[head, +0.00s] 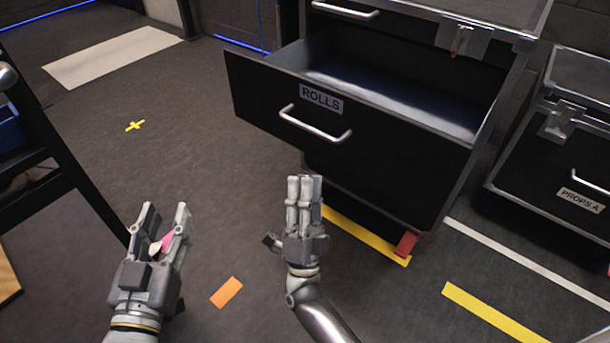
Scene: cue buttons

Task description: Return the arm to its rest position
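My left gripper (166,212) is at the lower left, pointing up in the picture, with its fingertips spread apart. A small pink and pale patch (166,241) shows between its fingers. I cannot tell whether this is a thing in the grip or something behind it. My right gripper (305,183) is right of it, in front of the open drawer marked ROLLS (250,108). Its fingers point up, straight and close side by side, and a short part juts out at its left. Its gripping side is hidden, and no held thing shows.
The drawer juts out from a black cabinet (460,184) and looks empty where its inside shows. A PROPS A case (545,190) stands at the right. A dark frame (62,165) is at the left. Yellow, white and orange tape marks the floor, which is open at centre left.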

